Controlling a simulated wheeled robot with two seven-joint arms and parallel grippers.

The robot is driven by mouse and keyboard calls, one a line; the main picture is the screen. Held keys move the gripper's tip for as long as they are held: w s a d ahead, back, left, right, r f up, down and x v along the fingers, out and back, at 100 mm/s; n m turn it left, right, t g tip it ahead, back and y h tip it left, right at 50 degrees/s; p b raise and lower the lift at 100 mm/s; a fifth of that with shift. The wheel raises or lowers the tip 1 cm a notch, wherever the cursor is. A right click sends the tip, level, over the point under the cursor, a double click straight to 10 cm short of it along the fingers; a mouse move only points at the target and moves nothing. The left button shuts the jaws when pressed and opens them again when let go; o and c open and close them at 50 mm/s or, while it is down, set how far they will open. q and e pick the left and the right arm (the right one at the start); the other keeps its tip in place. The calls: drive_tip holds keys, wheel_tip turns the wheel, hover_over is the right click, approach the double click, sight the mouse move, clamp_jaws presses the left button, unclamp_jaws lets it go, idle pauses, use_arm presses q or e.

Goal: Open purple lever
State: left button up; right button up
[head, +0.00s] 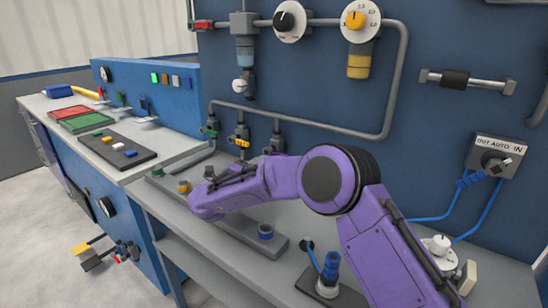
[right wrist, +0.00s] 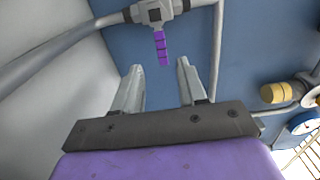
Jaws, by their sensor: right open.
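The purple lever (right wrist: 161,47) shows in the right wrist view at the top middle. It hangs from a grey valve body (right wrist: 157,11) on a grey pipe. My right gripper (right wrist: 159,68) is open and empty, with one finger on each side below the lever in the picture. The lever's lower end lines up with the gap, just beyond the fingertips; I cannot tell the exact distance. In the head view my purple right arm reaches left over the bench, and I cannot make out its fingers or the purple lever there. My left gripper is not in view.
In the head view, a green-handled valve (head: 210,130) and a yellow-handled valve (head: 241,143) sit on the pipes. A grey block with coloured fittings (head: 236,229) lies on the bench below my arm. A socket box (head: 497,152) with blue cables is at the right.

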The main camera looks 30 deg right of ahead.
drive_tip(key=x, duration=0.6)
drive_tip(key=p+x, duration=0.1)
drive_tip(key=x, duration=0.2)
drive_tip(key=shift+s+d+r, duration=0.1)
drive_tip(key=shift+s+d, duration=0.1)
drive_tip(key=shift+d, duration=0.3)
drive_tip(key=shift+a, duration=0.1)
clamp_jaws()
